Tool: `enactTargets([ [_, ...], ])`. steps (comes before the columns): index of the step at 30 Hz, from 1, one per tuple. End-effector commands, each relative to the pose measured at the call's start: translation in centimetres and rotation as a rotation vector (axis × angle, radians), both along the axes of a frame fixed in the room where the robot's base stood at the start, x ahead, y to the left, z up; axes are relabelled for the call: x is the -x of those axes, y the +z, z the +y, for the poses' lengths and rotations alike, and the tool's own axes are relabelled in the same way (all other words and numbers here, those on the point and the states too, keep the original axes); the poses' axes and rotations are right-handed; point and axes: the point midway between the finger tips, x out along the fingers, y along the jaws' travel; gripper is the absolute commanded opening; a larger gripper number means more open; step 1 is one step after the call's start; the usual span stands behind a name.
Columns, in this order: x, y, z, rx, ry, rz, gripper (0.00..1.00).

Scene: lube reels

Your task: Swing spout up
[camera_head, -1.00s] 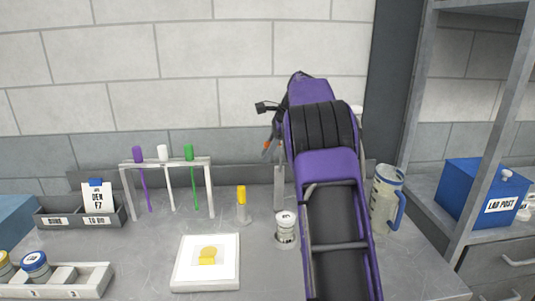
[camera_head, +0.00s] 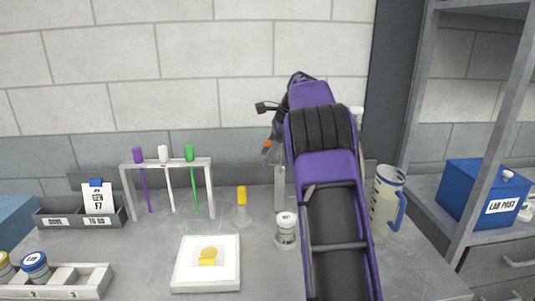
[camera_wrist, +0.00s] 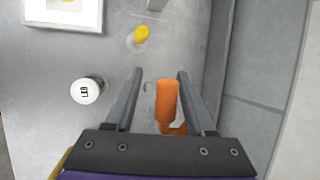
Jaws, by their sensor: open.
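The orange spout (camera_wrist: 167,105) stands between the two fingers of my gripper (camera_wrist: 160,78) in the wrist view. A gap shows on each side of it, wider on the left, so the fingers are open around it and do not grip it. Its lower end bends to the right near the gripper's body. In the head view a small orange part of the spout (camera_head: 267,147) shows left of my purple arm, which hides the rest.
A rack (camera_head: 165,163) with purple, white and green sticks stands left. A yellow-topped vial (camera_head: 241,196) and a white framed tray (camera_head: 206,263) are on the grey bench. A jug (camera_head: 387,200) stands right of my arm, close to it. The wall is close behind.

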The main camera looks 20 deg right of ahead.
Motion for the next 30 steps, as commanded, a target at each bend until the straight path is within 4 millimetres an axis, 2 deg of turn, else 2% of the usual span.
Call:
enactTargets([
  [5, 0.1, 0.6, -0.2, 0.002, 0.000, -0.003, 0.55],
  [8, 0.5, 1.9, -0.7, 0.002, -0.001, -0.004, 0.55],
  [18, 2.7, 8.4, -3.0, 0.003, -0.002, -0.004, 0.55],
  [21, 3.1, 9.5, -3.4, 0.001, -0.001, -0.002, 0.55],
  [30, 3.6, 10.9, -3.8, 0.000, 0.000, 0.000, 0.55],
])
